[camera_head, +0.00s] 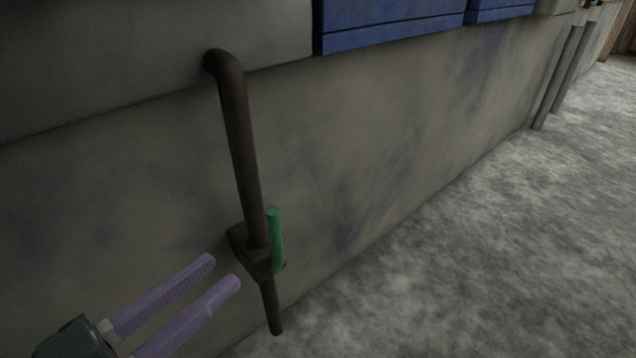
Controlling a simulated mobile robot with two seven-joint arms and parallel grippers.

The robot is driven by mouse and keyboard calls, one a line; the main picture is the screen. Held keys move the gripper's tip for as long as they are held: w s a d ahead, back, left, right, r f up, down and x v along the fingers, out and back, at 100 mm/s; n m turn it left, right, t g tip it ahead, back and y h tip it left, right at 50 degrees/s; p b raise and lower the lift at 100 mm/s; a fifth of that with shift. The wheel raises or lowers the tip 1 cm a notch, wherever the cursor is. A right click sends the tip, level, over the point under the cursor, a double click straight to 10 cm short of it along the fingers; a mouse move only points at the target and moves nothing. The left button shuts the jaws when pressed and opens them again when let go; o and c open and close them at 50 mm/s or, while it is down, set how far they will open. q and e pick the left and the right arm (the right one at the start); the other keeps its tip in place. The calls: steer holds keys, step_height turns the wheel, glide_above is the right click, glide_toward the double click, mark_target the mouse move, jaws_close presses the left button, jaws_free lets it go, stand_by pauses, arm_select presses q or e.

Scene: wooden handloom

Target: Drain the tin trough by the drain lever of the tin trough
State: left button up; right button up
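The drain lever (275,240) is a short green handle, standing nearly upright on the right side of a dark valve block (246,250). The block sits low on a dark drain pipe (241,150) that comes out of the grey wall and ends in a spout just above the floor. My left gripper (225,272) has two purple fingers, spread apart with nothing between them. Its tips are just left of and below the valve block, apart from the green lever. My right gripper is not in view. The inside of the trough does not show.
A grey wall face (400,140) runs along behind the pipe. Blue panels (390,22) are set along the top. Two grey pipes (560,75) stand against the wall at the far right. The rough grey floor (470,270) is clear on the right.

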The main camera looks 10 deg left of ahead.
mark_target(270, 232)
arm_select(q)
steer(key=b+x, duration=0.2)
steer(key=x, duration=0.2)
steer(key=b+x, duration=0.2)
steer(key=x, duration=0.2)
steer(key=shift+w+d+f, duration=0.1)
steer(key=shift+w+f, duration=0.15)
steer(key=shift+w, duration=0.1)
steer(key=shift+w+d+r, duration=0.1)
steer(key=shift+w+d, duration=0.2)
steer(key=shift+w, duration=0.25)
jaws_close()
stand_by(0.6)
